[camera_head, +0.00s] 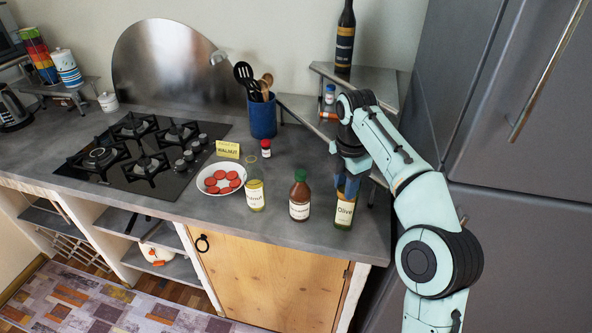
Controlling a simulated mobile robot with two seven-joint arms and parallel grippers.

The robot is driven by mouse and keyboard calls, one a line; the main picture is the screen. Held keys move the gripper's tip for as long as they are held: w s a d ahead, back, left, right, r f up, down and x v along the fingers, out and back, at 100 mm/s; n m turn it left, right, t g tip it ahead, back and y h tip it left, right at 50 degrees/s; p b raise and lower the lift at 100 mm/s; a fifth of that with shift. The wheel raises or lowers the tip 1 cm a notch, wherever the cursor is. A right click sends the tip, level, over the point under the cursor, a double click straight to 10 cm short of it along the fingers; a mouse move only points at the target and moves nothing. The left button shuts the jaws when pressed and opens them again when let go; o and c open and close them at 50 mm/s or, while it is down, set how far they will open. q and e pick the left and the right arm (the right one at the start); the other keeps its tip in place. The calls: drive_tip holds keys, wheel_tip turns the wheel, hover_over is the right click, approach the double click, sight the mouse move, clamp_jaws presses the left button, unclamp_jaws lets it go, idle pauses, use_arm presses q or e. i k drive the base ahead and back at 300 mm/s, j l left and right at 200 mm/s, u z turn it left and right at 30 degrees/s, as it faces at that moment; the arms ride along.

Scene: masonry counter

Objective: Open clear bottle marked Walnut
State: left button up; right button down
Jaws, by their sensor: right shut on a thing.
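The clear bottle marked Walnut (255,194) stands upright on the counter, with yellowish contents and a partly turned label; whether its top is capped is too small to tell. My right gripper (347,182) is to the right of it, pointing down at the top of a bottle labelled Olive (344,212). It is shut on the Olive bottle's upper part, and its fingers hide the neck and cap. The Olive bottle is upright at the counter's front edge. My left gripper is not in view.
A brown sauce bottle (299,196) stands between the Walnut and Olive bottles. A plate (203,188) of red slices, a yellow card (228,149) and a small red-capped jar (265,149) are near. A blue utensil holder (262,118), corner shelf (320,70) and fridge (520,190) stand around.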

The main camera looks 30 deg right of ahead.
sight(253, 176)
drive_tip(key=i, duration=1)
